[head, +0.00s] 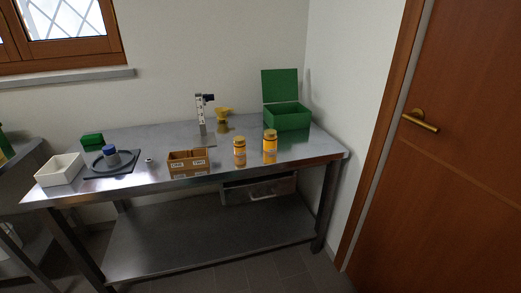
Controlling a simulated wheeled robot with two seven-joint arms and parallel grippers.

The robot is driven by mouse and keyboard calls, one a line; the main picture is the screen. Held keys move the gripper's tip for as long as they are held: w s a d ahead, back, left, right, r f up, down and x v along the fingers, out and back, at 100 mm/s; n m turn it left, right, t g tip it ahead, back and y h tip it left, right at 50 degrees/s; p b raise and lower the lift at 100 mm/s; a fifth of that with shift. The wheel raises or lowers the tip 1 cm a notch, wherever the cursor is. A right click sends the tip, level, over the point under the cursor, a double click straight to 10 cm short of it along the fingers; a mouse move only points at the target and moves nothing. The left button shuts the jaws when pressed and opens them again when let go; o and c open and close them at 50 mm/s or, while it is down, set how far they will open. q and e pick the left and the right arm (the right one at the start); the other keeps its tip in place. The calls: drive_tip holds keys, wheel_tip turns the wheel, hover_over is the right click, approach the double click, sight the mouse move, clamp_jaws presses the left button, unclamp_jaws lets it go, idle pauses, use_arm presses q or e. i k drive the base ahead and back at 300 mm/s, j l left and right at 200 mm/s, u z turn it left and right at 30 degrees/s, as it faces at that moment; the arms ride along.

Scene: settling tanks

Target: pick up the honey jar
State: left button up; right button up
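Two amber jars stand upright near the front edge of the steel table, right of its middle. The left jar (240,152) is a little shorter and more orange-brown. The right jar (270,146) is slightly taller and more yellow. Both have yellowish-orange lids. The labels are too small to read, so I cannot tell which one is the honey jar. The two jars are close together with a small gap. Neither of my grippers is in view.
A brown divided box (188,170) is left of the jars. An open green box (287,119) stands behind them, near a yellow funnel-like object (223,114) and a stand (201,115). A white bin (59,176) and dark tray (98,168) are left. A wooden door (450,170) is right.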

sight(240, 150)
drive_tip(key=i+l+z, duration=0.15)
drive_tip(key=i+z, duration=0.15)
drive_tip(key=i, duration=0.15)
drive_tip(key=i+z, duration=0.3)
drive_tip(key=i, duration=0.15)
